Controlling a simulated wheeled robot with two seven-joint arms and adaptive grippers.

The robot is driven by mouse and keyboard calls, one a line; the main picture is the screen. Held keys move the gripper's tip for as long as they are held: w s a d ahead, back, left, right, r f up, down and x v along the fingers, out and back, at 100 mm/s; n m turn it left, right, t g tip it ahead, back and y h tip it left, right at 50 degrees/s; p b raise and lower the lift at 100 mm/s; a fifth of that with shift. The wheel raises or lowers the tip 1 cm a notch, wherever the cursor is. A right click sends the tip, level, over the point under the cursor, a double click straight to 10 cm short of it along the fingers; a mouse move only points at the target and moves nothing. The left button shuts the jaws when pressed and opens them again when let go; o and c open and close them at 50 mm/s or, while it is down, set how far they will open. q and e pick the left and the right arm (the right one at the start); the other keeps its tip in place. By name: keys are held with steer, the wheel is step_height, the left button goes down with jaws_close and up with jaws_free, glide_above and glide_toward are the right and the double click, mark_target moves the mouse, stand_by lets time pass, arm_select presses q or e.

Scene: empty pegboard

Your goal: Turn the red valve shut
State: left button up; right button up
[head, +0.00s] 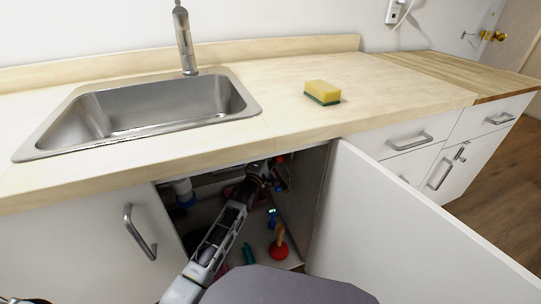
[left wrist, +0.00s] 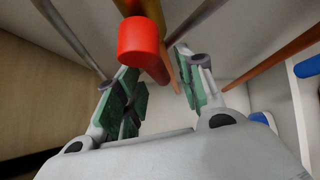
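The red valve shows in the left wrist view as a red cylinder-shaped handle (left wrist: 139,40) with a darker red part running down behind it. In the head view, a small red patch (head: 279,159) under the counter, by the gripper, appears to be the same valve. My left gripper (head: 277,177) is inside the open cabinet under the sink. In the left wrist view its two green-padded fingers (left wrist: 160,76) are spread apart, with the red part between or just beyond their tips. I cannot tell whether they touch it.
The open white cabinet door (head: 400,235) stands to the right of my arm. A red plunger (head: 278,250) and a blue item (head: 272,218) are in the cabinet. Pipes run close around the fingers. The sink (head: 150,110) and a sponge (head: 322,92) are on the counter above.

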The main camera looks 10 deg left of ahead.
arm_select(q)
steer(key=shift+w, duration=0.1)
arm_select(e)
steer(key=shift+s+f, duration=0.1)
arm_select(q)
steer(key=c, duration=0.8)
jaws_close()
arm_select(e)
steer(key=shift+w+a+r, duration=0.1)
steer(key=shift+w+r, duration=0.15)
steer(key=shift+w, duration=0.05)
steer(key=shift+r, duration=0.1)
arm_select(q)
steer(key=shift+f+n+g+p, duration=0.25)
steer(key=shift+n+g+p, duration=0.25)
steer(key=shift+p, duration=1.45)
arm_select(e)
step_height(320, 180, up, 7)
steer(key=d+g+h, duration=0.1)
steer(key=shift+s+d+n+g, duration=0.3)
steer(key=shift+s+n, duration=0.05)
steer(key=shift+n, duration=0.05)
